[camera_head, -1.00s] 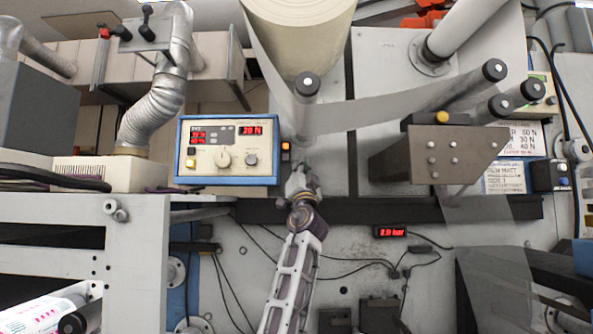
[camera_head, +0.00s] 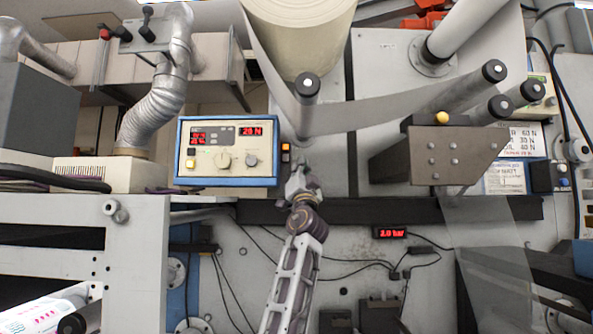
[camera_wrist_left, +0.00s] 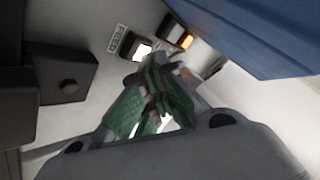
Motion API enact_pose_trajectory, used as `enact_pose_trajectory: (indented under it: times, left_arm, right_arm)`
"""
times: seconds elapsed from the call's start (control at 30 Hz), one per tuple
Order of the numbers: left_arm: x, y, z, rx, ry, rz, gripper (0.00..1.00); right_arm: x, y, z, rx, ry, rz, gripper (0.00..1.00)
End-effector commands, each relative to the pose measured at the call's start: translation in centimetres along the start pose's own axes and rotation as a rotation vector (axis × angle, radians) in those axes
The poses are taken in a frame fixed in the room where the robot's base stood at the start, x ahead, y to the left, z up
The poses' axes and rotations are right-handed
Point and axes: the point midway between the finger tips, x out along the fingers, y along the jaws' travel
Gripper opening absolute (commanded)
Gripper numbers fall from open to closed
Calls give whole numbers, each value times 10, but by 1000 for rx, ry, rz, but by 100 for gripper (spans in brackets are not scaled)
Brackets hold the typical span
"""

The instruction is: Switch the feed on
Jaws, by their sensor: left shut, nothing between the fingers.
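A small black switch unit (camera_head: 286,148) with a lit orange part is on the machine face, just right of the blue-framed control box. In the left wrist view an orange-lit part (camera_wrist_left: 184,40) sits in a dark housing, and a white-lit part (camera_wrist_left: 142,50) lies beside a label reading FEED (camera_wrist_left: 115,48). My left gripper (camera_head: 298,172) is shut and empty, just below and right of the switch unit. In the wrist view its green-padded fingers (camera_wrist_left: 152,76) meet close below the white-lit part and cover its lower edge. I cannot tell whether they touch it. My right gripper is out of view.
The blue-framed control box (camera_head: 228,151) with knobs and red readouts stands left of the switch unit. A large cream roll (camera_head: 300,35) and web rollers (camera_head: 307,85) are above. A dark bracket (camera_head: 458,155) juts out at right. A dark rail (camera_head: 400,210) runs below.

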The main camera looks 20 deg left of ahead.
Motion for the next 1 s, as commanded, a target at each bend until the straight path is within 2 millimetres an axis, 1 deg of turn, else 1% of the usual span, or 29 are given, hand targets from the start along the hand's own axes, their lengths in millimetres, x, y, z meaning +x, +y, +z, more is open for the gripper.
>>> enact_pose_trajectory:
  times: [0.27,1.0]
  left_arm:
    - [-3,-2,-3,1,1,-1,0]
    - [-34,-25,-25,0,1,-2,0]
  right_arm:
    - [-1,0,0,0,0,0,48]
    - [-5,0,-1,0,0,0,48]
